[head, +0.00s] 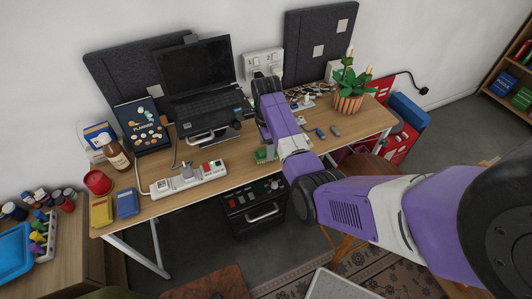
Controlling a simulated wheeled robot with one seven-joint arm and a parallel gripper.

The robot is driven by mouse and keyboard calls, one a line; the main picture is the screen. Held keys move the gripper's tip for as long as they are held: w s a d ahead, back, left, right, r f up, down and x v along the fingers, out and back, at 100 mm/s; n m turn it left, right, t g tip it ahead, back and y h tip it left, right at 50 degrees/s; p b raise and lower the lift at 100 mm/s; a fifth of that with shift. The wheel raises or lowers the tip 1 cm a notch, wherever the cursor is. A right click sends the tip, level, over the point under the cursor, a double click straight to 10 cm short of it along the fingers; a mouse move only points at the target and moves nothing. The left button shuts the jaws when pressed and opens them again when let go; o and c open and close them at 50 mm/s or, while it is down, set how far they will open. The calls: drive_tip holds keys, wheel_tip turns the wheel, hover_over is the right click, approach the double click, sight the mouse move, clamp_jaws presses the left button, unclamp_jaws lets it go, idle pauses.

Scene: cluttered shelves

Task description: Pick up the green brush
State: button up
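A small green object (264,155), which may be the green brush, lies at the front edge of the wooden desk, just left of my purple arm. It is partly covered, so its full shape does not show. My arm reaches in from the right, over the desk. My gripper (267,139) seems to point down beside the green object, mostly hidden behind my own arm links. I cannot tell whether its fingers touch the object or are open or shut.
A laptop (204,85), a power strip (188,180), a brown bottle (117,156) and a red cup (97,182) stand to the left on the desk. A potted plant (349,98) stands at the right. A black drawer unit (254,210) is below.

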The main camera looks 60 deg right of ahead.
drive_tip(key=shift+f, duration=0.75)
clamp_jaws()
drive_tip(key=shift+r, duration=0.1)
wheel_tip(320, 180, up, 20)
drive_tip(key=p, duration=0.8)
